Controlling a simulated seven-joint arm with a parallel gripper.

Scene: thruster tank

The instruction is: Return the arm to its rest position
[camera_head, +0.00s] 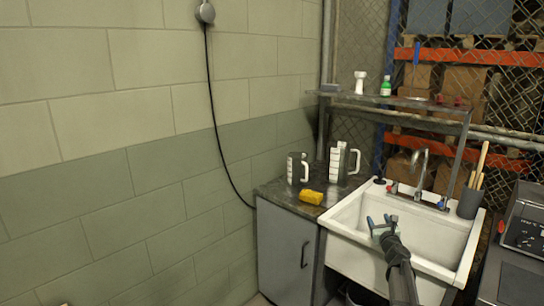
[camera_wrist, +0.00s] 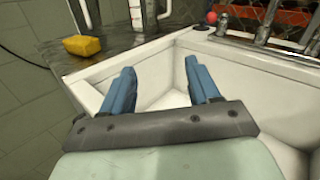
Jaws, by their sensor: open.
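My gripper (camera_head: 378,222) is over the white sink basin in the head view, with my arm reaching in from the bottom right. In the wrist view its two blue fingers (camera_wrist: 160,84) stand apart with nothing between them. Beyond the fingers I see the inside of the white sink (camera_wrist: 165,65). The gripper appears to be above the basin and apart from its walls, though its exact height is hard to tell.
A yellow sponge (camera_head: 311,197) and two mug-like vessels (camera_head: 297,168) (camera_head: 344,160) stand on the dark counter (camera_head: 270,189) left of the sink. A faucet (camera_head: 420,165) and utensil holder (camera_head: 469,203) stand behind it. A shelf (camera_head: 400,101) holds small bottles. A dark machine (camera_head: 525,228) is at right.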

